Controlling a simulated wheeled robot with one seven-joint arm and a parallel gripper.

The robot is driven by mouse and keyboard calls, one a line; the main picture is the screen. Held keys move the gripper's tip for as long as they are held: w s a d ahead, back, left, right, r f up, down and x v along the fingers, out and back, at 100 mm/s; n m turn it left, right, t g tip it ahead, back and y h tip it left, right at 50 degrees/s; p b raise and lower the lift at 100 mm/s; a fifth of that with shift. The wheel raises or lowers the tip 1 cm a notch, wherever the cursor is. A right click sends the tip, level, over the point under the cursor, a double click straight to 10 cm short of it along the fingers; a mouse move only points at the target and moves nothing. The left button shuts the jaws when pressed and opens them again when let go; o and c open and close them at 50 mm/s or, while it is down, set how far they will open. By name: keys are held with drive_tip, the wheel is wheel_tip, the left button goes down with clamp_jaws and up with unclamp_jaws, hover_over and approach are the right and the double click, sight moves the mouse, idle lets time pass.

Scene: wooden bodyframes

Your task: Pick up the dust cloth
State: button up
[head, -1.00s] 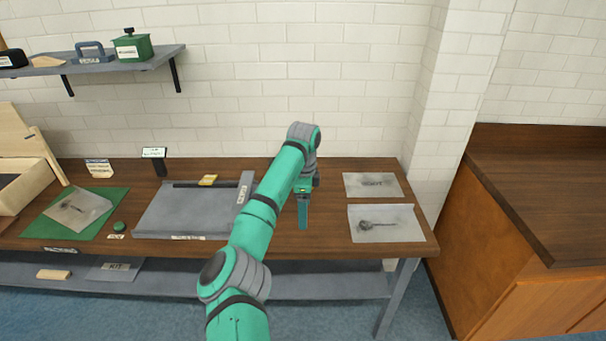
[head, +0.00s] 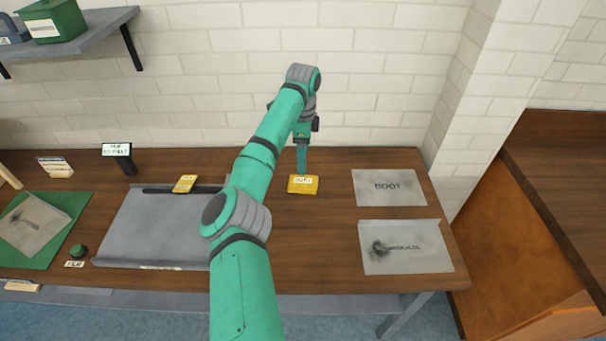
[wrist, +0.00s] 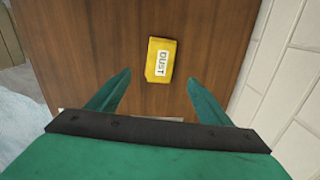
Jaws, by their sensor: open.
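The dust cloth (head: 303,185) is a small folded yellow cloth with a white label, lying on the brown workbench to the right of the grey tray. In the wrist view the cloth (wrist: 160,60) shows the label "DUST" and lies just beyond the fingertips, between their lines. My gripper (head: 303,172) is above the cloth and points down. In the wrist view my gripper (wrist: 158,80) has its two green fingers wide apart with nothing between them. In the head view the fingertips overlap the cloth's back edge, so the height gap is hard to tell.
Two grey sheets, one marked "ROOT" (head: 390,188) and a smudged one (head: 405,258), lie at the right. The white brick wall (head: 370,100) stands close behind. Bare bench surrounds the dust cloth.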

sight(302, 181)
drive_tip(key=f, duration=1)
drive_tip(key=shift+a+f, duration=0.2)
drive_tip(key=shift+f, duration=0.2)
drive_tip(key=c, duration=1.1)
